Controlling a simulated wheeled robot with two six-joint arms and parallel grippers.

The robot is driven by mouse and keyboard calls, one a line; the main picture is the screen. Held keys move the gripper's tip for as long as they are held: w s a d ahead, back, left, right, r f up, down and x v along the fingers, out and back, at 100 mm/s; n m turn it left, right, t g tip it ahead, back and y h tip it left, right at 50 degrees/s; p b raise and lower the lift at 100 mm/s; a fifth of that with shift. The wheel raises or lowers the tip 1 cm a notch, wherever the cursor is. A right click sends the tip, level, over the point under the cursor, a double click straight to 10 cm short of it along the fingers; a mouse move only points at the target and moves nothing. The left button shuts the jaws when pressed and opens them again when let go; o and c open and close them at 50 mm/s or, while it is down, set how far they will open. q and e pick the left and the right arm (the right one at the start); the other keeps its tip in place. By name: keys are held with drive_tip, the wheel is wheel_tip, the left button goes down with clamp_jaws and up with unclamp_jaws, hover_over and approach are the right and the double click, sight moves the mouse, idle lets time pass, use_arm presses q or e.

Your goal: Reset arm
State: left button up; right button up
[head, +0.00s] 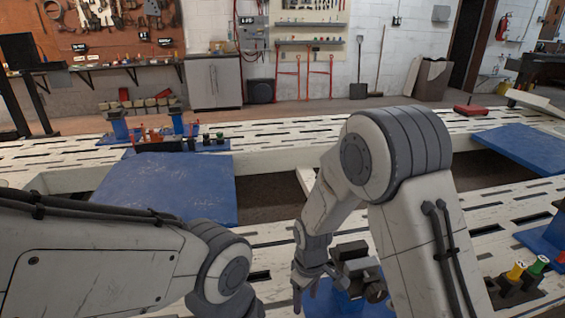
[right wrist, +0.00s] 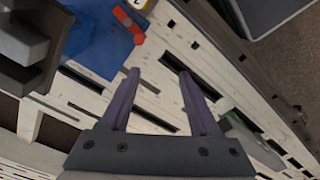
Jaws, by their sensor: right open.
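My right arm reaches in from the lower right in the head view and bends down at the elbow. My right gripper (head: 306,284) hangs low over the white slotted bench, beside a dark block-shaped fixture (head: 352,262). In the right wrist view the right gripper (right wrist: 160,78) has its two fingers apart, with only slotted bench showing between them. My left arm crosses the lower left of the head view. Its gripper is out of sight.
The white slotted bench (head: 478,207) has a gap along its middle. Blue plates lie at left (head: 165,188) and right (head: 525,147). A black holder with yellow and green knobs (head: 514,288) is at lower right. A red strip (right wrist: 129,25) lies near the gripper.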

drive_tip(key=s+a+r+m+p, duration=0.1)
drive_tip(key=s+r+m, duration=0.1)
drive_tip(key=s+r, duration=1.8)
use_arm(q)
wheel_tip(320, 180, up, 16)
drive_tip(key=p, duration=1.5)
use_arm(e)
wheel_tip(320, 180, up, 13)
drive_tip(key=s, duration=0.1)
drive_tip(key=shift+a+y, duration=0.2)
drive_tip(key=shift+y, duration=0.2)
use_arm(q)
drive_tip(key=shift+r, duration=0.1)
use_arm(e)
drive_tip(key=shift+s, duration=0.1)
use_arm(q)
drive_tip(key=shift+c, duration=0.3)
use_arm(e)
drive_tip(key=shift+c, duration=0.4)
